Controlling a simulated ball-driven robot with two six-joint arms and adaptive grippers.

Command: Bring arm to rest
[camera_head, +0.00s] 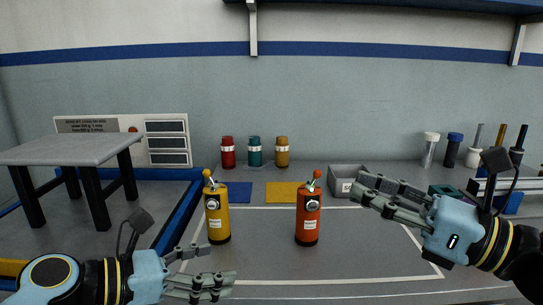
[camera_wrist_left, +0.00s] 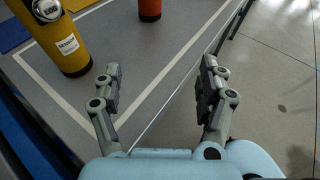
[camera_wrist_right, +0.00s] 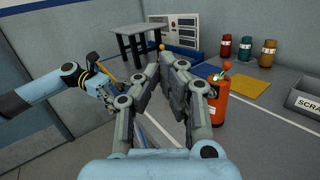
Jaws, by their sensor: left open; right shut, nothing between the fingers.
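My left gripper (camera_head: 218,264) is low at the front left of the bench, open and empty. In the left wrist view its two fingers (camera_wrist_left: 160,70) stand wide apart with nothing between them. My right gripper (camera_head: 358,186) is raised over the right side of the bench, its fingers pointing left. In the right wrist view its fingertips (camera_wrist_right: 163,62) are close together, with nothing held. A yellow cylinder (camera_head: 216,222) and an orange cylinder (camera_head: 308,222) stand upright on the bench between the grippers, both apart from them.
A small grey table (camera_head: 75,149) stands in a blue-edged area at the left. Red (camera_head: 228,157), green (camera_head: 254,157) and ochre (camera_head: 282,157) jars line the back, behind blue (camera_head: 236,192) and yellow (camera_head: 283,191) mats. A grey scrap bin (camera_head: 343,188) stands behind my right gripper.

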